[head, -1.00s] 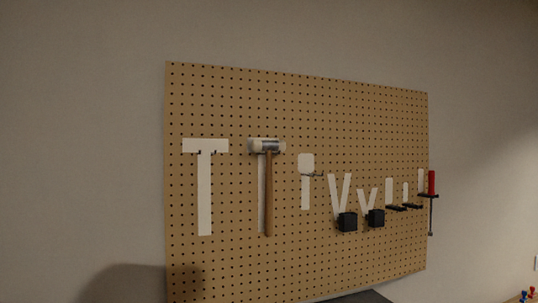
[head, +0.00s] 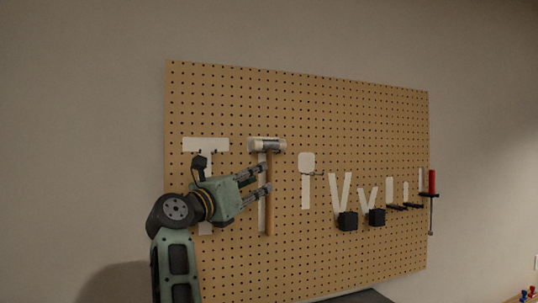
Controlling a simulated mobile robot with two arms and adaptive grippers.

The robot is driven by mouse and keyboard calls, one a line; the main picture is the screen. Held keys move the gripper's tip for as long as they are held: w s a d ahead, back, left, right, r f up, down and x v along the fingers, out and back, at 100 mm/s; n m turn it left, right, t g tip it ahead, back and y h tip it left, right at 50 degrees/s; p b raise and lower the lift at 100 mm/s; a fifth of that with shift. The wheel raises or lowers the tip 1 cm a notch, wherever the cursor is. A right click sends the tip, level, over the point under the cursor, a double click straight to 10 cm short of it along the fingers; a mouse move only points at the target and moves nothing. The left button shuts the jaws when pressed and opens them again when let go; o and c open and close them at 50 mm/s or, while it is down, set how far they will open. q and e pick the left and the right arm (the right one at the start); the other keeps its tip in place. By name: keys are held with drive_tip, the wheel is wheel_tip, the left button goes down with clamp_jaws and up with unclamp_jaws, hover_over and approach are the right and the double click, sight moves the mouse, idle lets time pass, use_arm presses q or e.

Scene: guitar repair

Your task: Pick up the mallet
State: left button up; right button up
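The mallet (head: 269,215) hangs upright on the pegboard, its pale and metal head at the top and its wooden handle pointing down. A white T-shaped outline shows behind it.
The pegboard (head: 330,100) carries several white tool outlines to the right, with black holders (head: 347,221) and hooks. A red-handled screwdriver (head: 432,182) hangs at the right edge. A dark surface (head: 362,297) shows below the board.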

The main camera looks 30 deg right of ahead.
sight(267, 175)
drive_tip(key=d+p, duration=0.1)
drive_tip(key=w+d+m+y+p, duration=0.1)
drive_tip(key=d+p, duration=0.1)
drive_tip(key=d+r+y+p, duration=0.1)
drive_tip(key=shift+w+d+m+g+p, duration=0.3)
drive_tip(key=shift+w+d+g, duration=0.05)
drive_tip(key=shift+d+g, duration=0.05)
drive_tip(key=shift+w+d+f, duration=0.1)
drive_tip(key=shift+d, duration=0.25)
drive_tip(key=shift+w+d+f, duration=0.1)
drive_tip(key=shift+d+f, duration=0.1)
drive_tip(key=shift+a, duration=0.1)
clamp_jaws()
drive_tip(key=shift+r, duration=0.15)
